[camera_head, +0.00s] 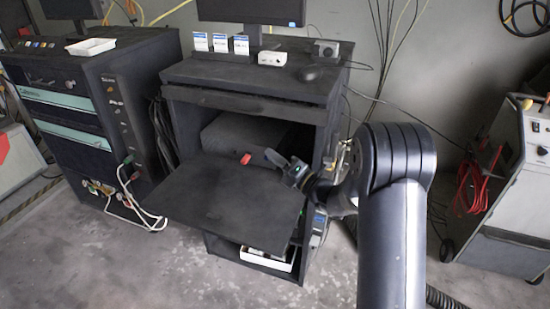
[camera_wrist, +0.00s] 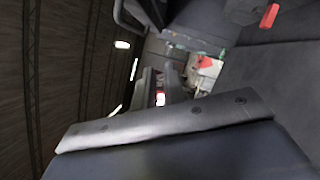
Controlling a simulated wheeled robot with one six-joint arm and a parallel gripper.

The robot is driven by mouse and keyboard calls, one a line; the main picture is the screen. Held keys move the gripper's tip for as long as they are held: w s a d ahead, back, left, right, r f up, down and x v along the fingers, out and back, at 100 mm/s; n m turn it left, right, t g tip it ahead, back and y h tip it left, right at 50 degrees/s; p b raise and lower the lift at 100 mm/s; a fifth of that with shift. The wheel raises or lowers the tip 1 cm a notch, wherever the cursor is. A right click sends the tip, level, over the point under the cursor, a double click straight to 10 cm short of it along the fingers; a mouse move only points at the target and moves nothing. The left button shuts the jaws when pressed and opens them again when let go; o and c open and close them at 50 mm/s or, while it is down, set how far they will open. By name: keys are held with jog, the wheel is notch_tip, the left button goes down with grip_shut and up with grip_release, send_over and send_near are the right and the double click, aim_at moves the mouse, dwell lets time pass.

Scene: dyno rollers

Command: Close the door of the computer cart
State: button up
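The computer cart (camera_head: 188,75) is a dark cabinet in the middle of the head view. Its door (camera_head: 215,200) is a dark flat panel standing out from the front, about level, so the compartment behind is open. A small red piece (camera_head: 246,158) sits near the door's inner edge; a red piece also shows at the upper right in the wrist view (camera_wrist: 270,15). My gripper (camera_head: 280,163) is by the door's inner right corner, at the opening. I cannot tell whether it touches the door. Its fingers are too small and dark to judge.
A grey box (camera_head: 232,133) is inside the compartment. A white tray (camera_head: 268,259) lies on the shelf below the door. A second dark cabinet (camera_head: 75,100) with cables stands left, and a light machine (camera_head: 515,170) stands right. Floor in front is clear.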

jog(key=o, duration=0.4)
jog(key=shift+s+d, duration=0.1)
jog(key=shift+d, duration=0.05)
jog(key=b+v, duration=0.1)
jog(key=v, duration=0.9)
jog(key=shift+s, duration=0.2)
jog(key=shift+d+f, duration=0.1)
jog(key=shift+d, duration=0.05)
